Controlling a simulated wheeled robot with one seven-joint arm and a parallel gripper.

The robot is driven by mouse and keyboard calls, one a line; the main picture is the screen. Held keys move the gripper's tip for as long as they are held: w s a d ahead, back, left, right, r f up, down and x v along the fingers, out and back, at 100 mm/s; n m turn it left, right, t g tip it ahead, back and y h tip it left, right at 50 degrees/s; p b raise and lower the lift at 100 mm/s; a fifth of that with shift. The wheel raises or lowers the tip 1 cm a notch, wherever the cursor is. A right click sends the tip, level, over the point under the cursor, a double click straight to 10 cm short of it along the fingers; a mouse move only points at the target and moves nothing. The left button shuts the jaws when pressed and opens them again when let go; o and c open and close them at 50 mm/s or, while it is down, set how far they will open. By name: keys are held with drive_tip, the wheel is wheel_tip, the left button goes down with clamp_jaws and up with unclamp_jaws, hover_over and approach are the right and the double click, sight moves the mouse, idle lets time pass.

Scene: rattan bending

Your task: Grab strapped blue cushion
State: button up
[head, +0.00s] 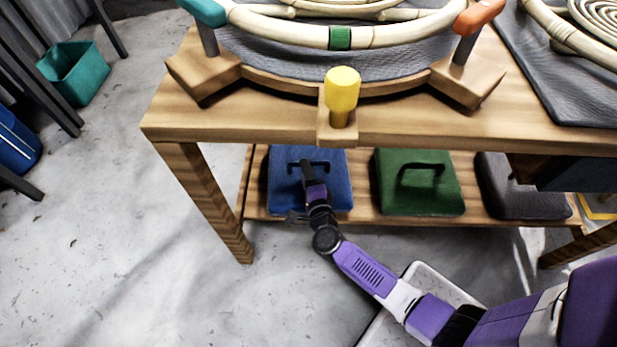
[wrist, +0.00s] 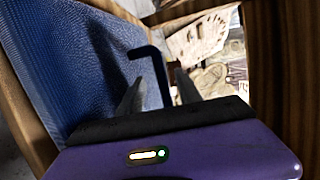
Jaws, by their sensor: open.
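The blue cushion (head: 334,178) lies on the lower shelf of the wooden table, at the left of a row of cushions. A dark strap handle stands up from its top. In the wrist view the cushion's blue woven face (wrist: 75,70) fills the left side, and the dark strap (wrist: 150,62) shows just beyond my fingertips. My gripper (wrist: 155,85) is open, with the strap seen between or just past its two fingers; I cannot tell whether they touch it. In the head view my gripper (head: 309,172) reaches over the cushion and partly hides the strap.
A green cushion (head: 425,190) with a dark strap and a grey cushion (head: 510,190) sit to the right on the shelf (head: 365,215). The tabletop (head: 230,120) overhangs closely above, with a table leg (head: 205,200) at left.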

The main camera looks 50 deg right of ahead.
drive_tip(key=shift+b+x, duration=0.7)
drive_tip(key=shift+x, duration=1.2)
drive_tip(key=shift+w+a, duration=0.1)
clamp_jaws()
drive_tip(key=shift+r, duration=0.1)
